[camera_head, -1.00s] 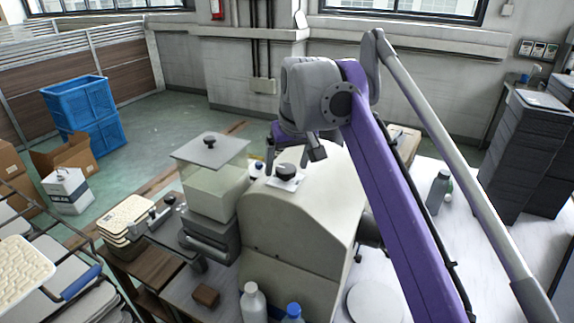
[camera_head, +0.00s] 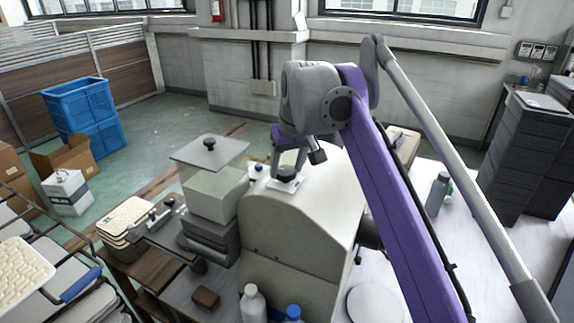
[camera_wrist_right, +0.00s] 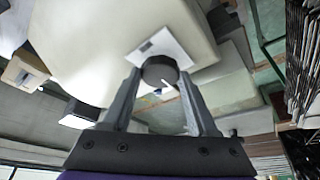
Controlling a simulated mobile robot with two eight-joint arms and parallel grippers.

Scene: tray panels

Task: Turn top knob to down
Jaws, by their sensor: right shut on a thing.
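The top knob (camera_head: 287,172) is a dark round knob on a white plate (camera_head: 284,185), on top of the cream rounded housing (camera_head: 305,215). In the right wrist view the knob (camera_wrist_right: 160,71) shows a white pointer line toward the lower right of the picture. My right gripper (camera_head: 291,167) is at the knob from above, and its fingers (camera_wrist_right: 158,76) lie on both sides of it, shut on it. The finger contact is partly hidden in the head view. My left gripper is not in view.
A pale box with a lid (camera_head: 210,152) stands left of the housing. A white bottle (camera_head: 252,304) and a blue-capped bottle (camera_head: 293,314) stand in front. A grey bottle (camera_head: 437,194) stands on the table at right. Blue crates (camera_head: 80,105) are farther back.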

